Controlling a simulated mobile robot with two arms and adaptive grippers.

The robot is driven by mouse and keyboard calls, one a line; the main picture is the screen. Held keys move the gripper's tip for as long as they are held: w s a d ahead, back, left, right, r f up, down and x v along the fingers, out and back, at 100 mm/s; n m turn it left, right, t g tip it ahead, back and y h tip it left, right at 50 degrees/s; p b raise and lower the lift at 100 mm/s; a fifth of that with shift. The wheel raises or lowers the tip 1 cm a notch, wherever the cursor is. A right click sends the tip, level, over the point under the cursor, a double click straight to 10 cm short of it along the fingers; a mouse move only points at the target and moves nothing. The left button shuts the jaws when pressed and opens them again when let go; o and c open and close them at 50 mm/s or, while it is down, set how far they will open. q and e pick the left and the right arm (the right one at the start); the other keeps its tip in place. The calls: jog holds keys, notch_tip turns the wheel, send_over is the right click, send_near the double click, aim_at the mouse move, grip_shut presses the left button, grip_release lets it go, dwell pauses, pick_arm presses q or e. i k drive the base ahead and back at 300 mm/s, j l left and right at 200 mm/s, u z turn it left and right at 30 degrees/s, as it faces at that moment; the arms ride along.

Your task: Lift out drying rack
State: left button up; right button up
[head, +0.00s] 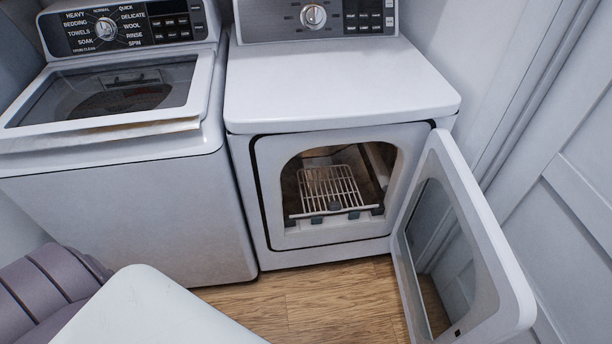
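The drying rack (329,190) is a pale wire grid with dark feet along its front edge. It sits inside the drum opening of the dryer (340,85), the right-hand machine. The dryer door (472,250) is open and swung out to the right. The back of the rack reaches into the shaded drum. Neither of my grippers is in view, so nothing is seen touching the rack.
A top-loading washer (130,190) with a glass lid stands close on the left. The open door takes up the floor space at the right, near a white panelled wall door (570,190). Wood floor (300,300) shows in front of the dryer.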

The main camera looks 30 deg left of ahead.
aim_at(335, 207)
jog(key=u, duration=0.7)
